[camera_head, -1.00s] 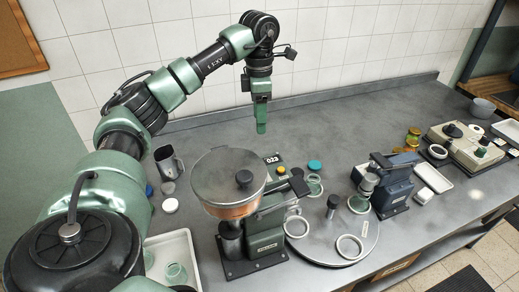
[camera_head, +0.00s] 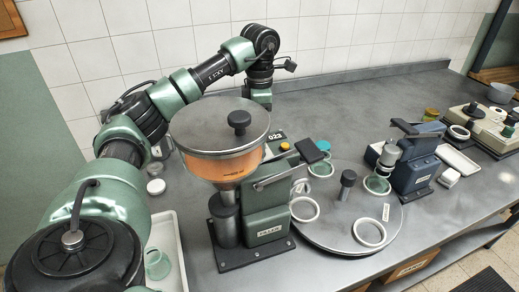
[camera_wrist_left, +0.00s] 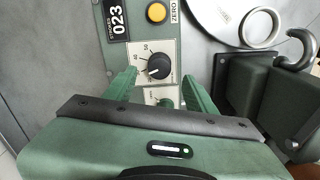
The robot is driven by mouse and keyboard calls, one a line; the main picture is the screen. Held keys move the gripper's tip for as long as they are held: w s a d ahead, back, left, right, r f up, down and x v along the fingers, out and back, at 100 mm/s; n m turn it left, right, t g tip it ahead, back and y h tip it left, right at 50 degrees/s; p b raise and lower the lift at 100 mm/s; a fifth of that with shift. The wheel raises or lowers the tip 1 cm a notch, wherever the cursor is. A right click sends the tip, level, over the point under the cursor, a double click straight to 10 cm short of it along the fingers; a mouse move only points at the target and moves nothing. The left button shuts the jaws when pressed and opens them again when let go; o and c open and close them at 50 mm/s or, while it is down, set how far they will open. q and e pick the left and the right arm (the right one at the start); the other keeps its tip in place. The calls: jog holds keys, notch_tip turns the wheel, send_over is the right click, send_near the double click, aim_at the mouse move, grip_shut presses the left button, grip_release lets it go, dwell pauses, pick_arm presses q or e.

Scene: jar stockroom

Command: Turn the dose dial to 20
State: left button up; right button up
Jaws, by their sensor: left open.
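The filler machine (camera_head: 268,207) stands on the counter with its copper hopper (camera_head: 232,168) and grey lid. In the left wrist view, its green panel carries a black dose dial (camera_wrist_left: 158,66) with a white pointer mark and a numbered scale around it. The mark seems to point to the lower left; I cannot read its value. My left gripper (camera_wrist_left: 160,84) is open, its green fingers on either side of the panel near the dial, apparently not touching it. My right gripper is not in view.
A counter reading 023 (camera_wrist_left: 117,20) and a yellow button (camera_wrist_left: 156,12) sit beside the dial. A turntable (camera_head: 335,240) with glass jars and rings stands to the right, by a blue-grey machine (camera_head: 414,165). A white tray (camera_head: 163,228) lies at the left.

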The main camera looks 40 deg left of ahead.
pick_arm(q)
notch_tip(320, 180, down, 7)
jog(key=shift+r+p, duration=0.2)
jog(key=shift+p, duration=0.15)
grip_shut()
